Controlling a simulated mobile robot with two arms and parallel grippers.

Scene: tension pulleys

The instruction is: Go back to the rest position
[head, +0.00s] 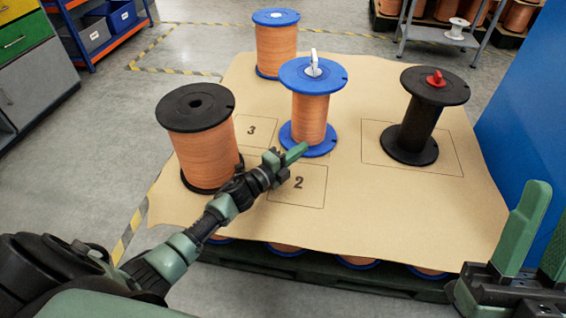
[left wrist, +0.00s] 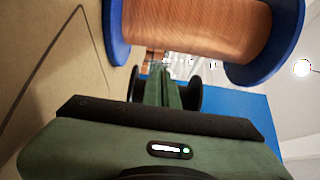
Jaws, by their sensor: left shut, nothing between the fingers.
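My left gripper (head: 297,151) is shut and empty. It reaches in from the left, and its tips overlap the near edge of the lower flange of a blue spool (head: 311,110) wound with copper wire; I cannot tell whether they touch. In the left wrist view its green fingers (left wrist: 163,88) are together, with the blue spool (left wrist: 210,25) above them. A white clip-like part (head: 314,63) stands on top of that spool. My right gripper (head: 537,240) is at the lower right, its two green fingers apart with nothing seen between them.
A black-flanged copper spool (head: 203,140) stands left, close to my left arm. A dark spool (head: 418,115) with a red part (head: 436,78) on top stands right. Another blue spool (head: 277,42) stands behind. The cardboard sheet (head: 350,215) is clear in front. A blue panel (head: 525,100) bounds the right.

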